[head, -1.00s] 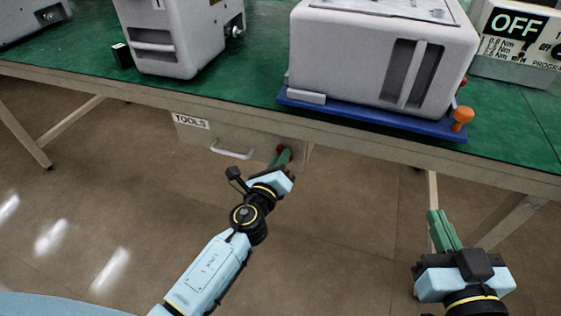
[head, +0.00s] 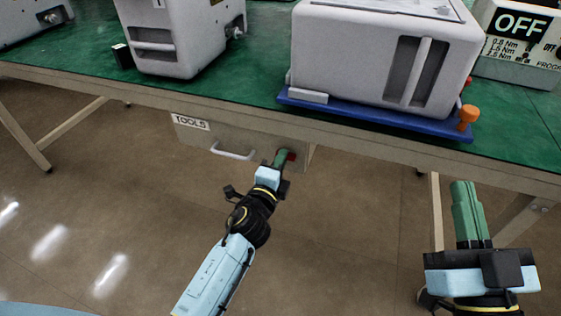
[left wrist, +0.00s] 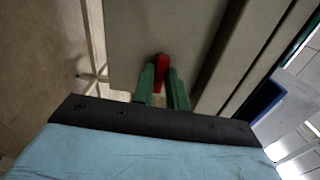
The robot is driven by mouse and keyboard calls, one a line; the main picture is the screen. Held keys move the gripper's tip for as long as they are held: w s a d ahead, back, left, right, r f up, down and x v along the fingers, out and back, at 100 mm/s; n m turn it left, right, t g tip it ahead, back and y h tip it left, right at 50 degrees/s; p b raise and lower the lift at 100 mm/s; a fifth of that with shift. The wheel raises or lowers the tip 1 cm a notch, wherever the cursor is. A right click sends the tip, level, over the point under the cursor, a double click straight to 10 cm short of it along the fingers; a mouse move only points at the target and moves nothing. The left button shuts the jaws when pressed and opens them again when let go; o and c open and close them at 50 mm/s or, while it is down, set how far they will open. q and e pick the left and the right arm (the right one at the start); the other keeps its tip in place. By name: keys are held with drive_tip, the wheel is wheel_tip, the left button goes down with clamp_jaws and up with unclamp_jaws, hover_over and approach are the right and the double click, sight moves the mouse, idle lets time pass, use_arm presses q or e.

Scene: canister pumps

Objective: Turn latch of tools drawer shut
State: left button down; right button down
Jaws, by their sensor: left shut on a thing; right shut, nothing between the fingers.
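The tools drawer (head: 210,140) hangs under the bench, with a TOOLS label and a pale handle (head: 233,151). Its red latch (head: 291,156) is at the right side of the drawer front, mostly hidden by my gripper in the head view. In the left wrist view the red latch (left wrist: 161,72) stands between the green fingers. My left gripper (head: 281,157) is shut on the latch. The drawer front looks flush under the bench top. My right gripper (head: 465,192) is shut and empty, low at the right, apart from the bench.
The green-topped bench (head: 80,62) runs across above the drawer, its front edge over my left gripper. A grey pump (head: 375,60) stands on a blue tray (head: 380,121) with an orange knob (head: 468,117). A bench leg (head: 437,215) is near my right gripper.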

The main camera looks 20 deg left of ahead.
use_arm(q)
drive_tip(key=shift+n, duration=0.4)
use_arm(e)
drive_tip(key=shift+r, duration=0.1)
use_arm(q)
drive_tip(key=c, duration=1.4)
unclamp_jaws()
